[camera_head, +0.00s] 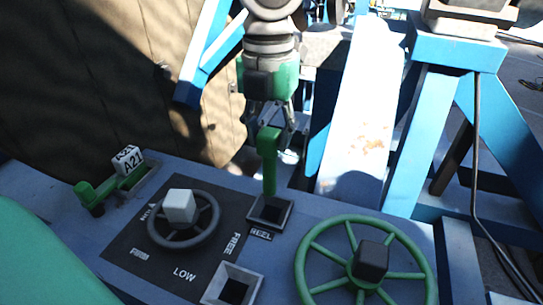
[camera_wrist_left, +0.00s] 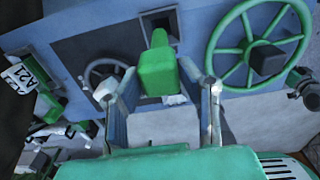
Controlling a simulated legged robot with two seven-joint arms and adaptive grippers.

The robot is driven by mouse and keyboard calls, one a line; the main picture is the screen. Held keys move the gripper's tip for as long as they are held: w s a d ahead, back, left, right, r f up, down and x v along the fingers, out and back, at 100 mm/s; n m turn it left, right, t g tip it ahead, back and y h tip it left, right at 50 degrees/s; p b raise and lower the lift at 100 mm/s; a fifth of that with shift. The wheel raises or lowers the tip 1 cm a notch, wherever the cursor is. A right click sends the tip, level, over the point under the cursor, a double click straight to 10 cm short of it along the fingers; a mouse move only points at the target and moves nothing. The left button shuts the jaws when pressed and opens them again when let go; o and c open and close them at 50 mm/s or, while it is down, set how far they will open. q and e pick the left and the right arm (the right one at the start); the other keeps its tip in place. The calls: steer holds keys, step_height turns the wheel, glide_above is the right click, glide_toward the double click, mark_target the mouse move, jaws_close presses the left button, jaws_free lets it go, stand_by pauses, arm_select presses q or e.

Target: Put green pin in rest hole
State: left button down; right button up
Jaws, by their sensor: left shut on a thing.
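The green pin (camera_head: 267,160) hangs upright from my left gripper (camera_head: 268,125), which is shut on its upper end. The pin's lower end is at the square socket (camera_head: 284,217) beside the REEL label; I cannot tell how far it reaches inside. In the left wrist view the pin (camera_wrist_left: 157,68) shows between the fingers of my left gripper (camera_wrist_left: 165,105), pointing to the same socket (camera_wrist_left: 173,14). A second square socket (camera_head: 250,275) stands nearer on the panel, open and empty; its label is not readable. My right gripper is not in view.
A small handwheel with a white knob (camera_head: 179,206) is left of the REEL socket. A large green handwheel (camera_head: 424,265) is to the right. A green lever with an A21 tag (camera_head: 133,163) is at the far left. Blue frame beams (camera_head: 405,145) rise behind.

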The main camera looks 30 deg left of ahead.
arm_select(q)
step_height(320, 180, up, 4)
steer(key=shift+f, duration=0.2)
steer(key=shift+d+r+p, duration=0.2)
steer(key=shift+r+p, duration=0.35)
steer(key=shift+p, duration=0.05)
steer(key=shift+d+r+p, duration=0.15)
steer(key=shift+r+p, duration=0.4)
steer(key=shift+a+r+p, duration=0.15)
steer(key=shift+r+p, duration=0.45)
steer(key=shift+p, duration=0.15)
steer(key=shift+a+r, duration=0.1)
steer(key=shift+r, duration=0.5)
step_height(320, 180, up, 7)
steer(key=shift+f, duration=0.15)
